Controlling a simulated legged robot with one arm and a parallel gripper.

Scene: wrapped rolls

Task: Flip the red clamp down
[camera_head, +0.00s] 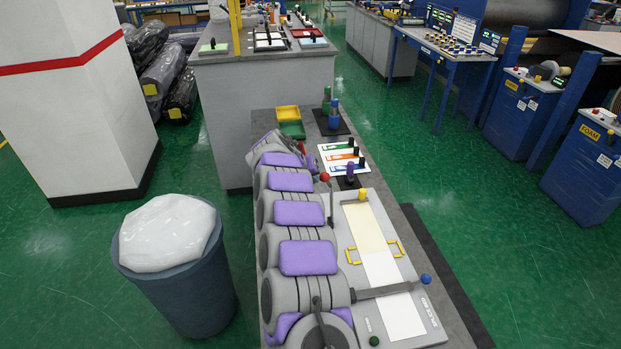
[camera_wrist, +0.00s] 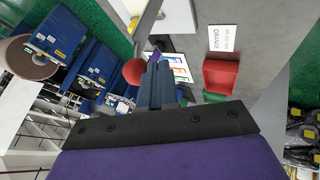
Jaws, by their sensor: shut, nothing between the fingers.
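The red clamp's ball knob (camera_head: 325,177) tops a thin lever that stands raised at the left edge of the grey splicing board (camera_head: 350,245). In the wrist view the red knob (camera_wrist: 134,71) is just left of my closed fingers. I cannot tell whether they touch it. My gripper (camera_wrist: 157,72) is shut with nothing visible between its dark fingers. In the head view my grey and purple arm runs along the table's left side, and its end is near the red knob. The blue clamp (camera_head: 426,279) has its lever lying across the white sheet (camera_head: 393,295).
Yellow handles (camera_head: 354,256) stick up on the board. Beyond it are a card with coloured strips (camera_head: 340,146), bottles (camera_head: 333,115) and a yellow bin (camera_head: 287,113). The wrist view shows a red bin (camera_wrist: 221,75). A waste barrel (camera_head: 185,290) stands left of the table.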

